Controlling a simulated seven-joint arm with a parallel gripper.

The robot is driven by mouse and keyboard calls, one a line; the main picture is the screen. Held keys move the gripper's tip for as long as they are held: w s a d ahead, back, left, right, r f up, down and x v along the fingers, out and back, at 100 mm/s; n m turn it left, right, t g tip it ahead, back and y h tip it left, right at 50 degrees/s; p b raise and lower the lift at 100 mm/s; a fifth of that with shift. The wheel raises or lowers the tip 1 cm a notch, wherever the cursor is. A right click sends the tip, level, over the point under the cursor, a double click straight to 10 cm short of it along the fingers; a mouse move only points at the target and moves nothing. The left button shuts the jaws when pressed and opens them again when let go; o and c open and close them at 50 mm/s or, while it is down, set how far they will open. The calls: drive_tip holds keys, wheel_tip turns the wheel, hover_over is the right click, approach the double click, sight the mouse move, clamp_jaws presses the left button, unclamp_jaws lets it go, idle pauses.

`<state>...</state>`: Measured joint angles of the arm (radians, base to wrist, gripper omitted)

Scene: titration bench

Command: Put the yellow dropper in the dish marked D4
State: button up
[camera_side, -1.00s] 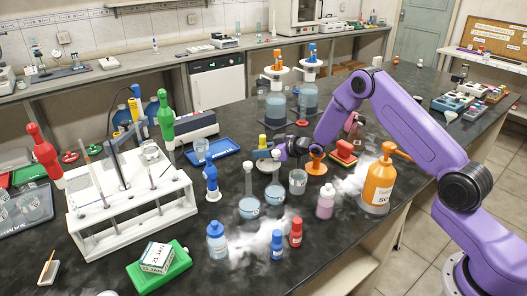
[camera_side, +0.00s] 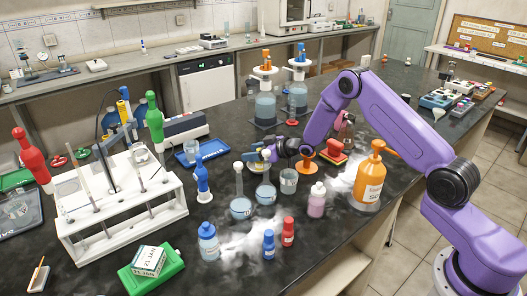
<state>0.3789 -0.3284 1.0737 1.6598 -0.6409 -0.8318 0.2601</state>
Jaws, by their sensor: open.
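I cannot tell whether that item is the yellow dropper. A clear dish (camera_side: 18,210) lies on a dark tray at the far left. I cannot read D4 on any dish.
Two labelled flasks (camera_side: 241,207) (camera_side: 265,192) and a beaker (camera_side: 289,181) stand close in front of my gripper. A white rack (camera_side: 120,205) fills the left. An orange pump bottle (camera_side: 370,180) stands right. Pale mist covers parts of the bench.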

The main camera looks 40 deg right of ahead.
drive_tip(key=shift+d+r, duration=0.1)
drive_tip(key=shift+r, duration=0.3)
drive_tip(key=v, duration=1.2)
drive_tip(key=s+a+r+n+g+h, duration=0.2)
drive_tip(key=a+r+h, duration=0.2)
drive_tip(key=r, duration=0.5)
drive_tip(key=s+a+r+n+g, duration=0.1)
drive_tip(key=s+a+r+g, duration=0.15)
drive_tip(key=s, duration=0.35)
drive_tip(key=s+a+r+g, duration=0.1)
drive_tip(key=s+a+r, duration=0.1)
drive_tip(key=s+a, duration=0.25)
drive_tip(key=s+a+f+n+g, duration=0.1)
drive_tip(key=s+a+n+g, duration=0.2)
drive_tip(key=s, duration=1.4)
drive_tip(key=s+d+f+g, duration=0.1)
drive_tip(key=s+d, duration=0.1)
drive_tip(key=s, duration=0.4)
drive_tip(key=s+d+f+n+g+h, duration=0.1)
drive_tip(key=s+d+f+g, duration=0.1)
drive_tip(key=s, duration=0.5)
drive_tip(key=shift+d+h, duration=0.3)
